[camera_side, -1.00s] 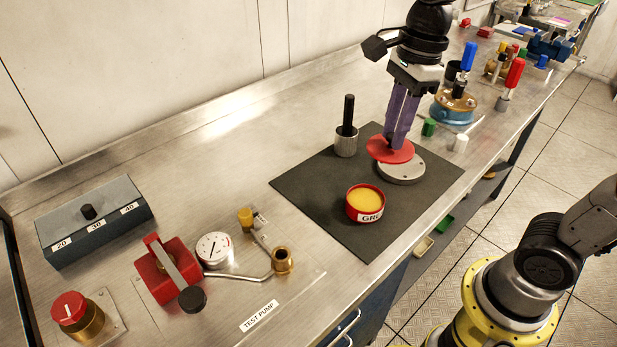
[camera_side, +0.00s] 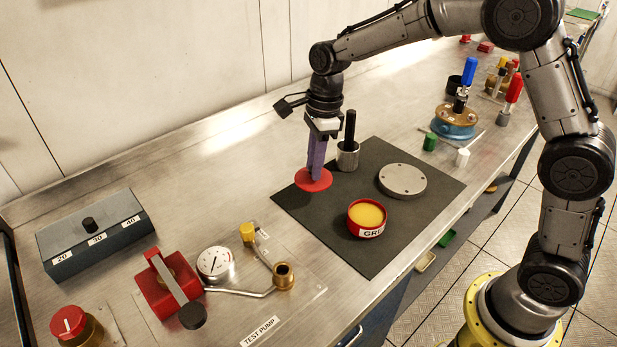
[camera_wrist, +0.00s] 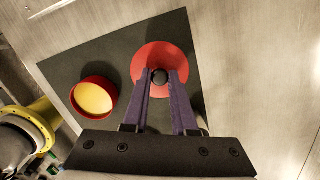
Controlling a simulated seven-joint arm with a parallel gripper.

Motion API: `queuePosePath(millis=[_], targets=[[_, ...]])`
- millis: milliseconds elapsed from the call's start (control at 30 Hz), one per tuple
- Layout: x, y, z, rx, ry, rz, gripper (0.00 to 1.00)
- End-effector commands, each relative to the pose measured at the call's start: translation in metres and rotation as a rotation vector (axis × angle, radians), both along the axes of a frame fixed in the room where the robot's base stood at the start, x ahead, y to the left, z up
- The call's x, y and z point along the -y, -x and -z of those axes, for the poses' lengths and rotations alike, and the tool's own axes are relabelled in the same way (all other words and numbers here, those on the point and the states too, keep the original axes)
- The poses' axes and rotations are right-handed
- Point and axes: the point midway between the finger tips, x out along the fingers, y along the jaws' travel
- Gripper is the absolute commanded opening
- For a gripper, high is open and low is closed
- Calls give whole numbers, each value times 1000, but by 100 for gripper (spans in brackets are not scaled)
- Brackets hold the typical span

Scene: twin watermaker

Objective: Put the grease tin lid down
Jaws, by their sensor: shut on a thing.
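The red grease tin lid (camera_side: 313,180) is a flat disc at the left corner of the dark mat (camera_side: 375,239). My gripper (camera_side: 315,176) is above it with its purple fingers shut on the lid's knob. In the wrist view the lid (camera_wrist: 150,58) lies below the fingers, with its dark round knob between the fingertips (camera_wrist: 160,78). I cannot tell whether the lid touches the mat or hovers just above it. The open grease tin (camera_side: 367,218), red with yellow grease, stands on the mat to the right of the lid.
A grey flanged disc (camera_side: 402,181) lies on the mat's right part. A knurled cylinder with a black handle (camera_side: 348,152) stands close behind the lid. The test pump fittings (camera_side: 283,276) are to the front left. Bare steel bench lies left of the mat.

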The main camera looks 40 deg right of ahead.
Motion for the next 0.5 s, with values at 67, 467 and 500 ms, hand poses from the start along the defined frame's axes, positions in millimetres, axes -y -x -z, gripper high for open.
queuePosePath(millis=[67,467,500], targets=[[-1,-6,6,0,-1,0,0],[-3,-15,44,-3,0,0,0],[-3,-15,47,-1,0,0,0]])
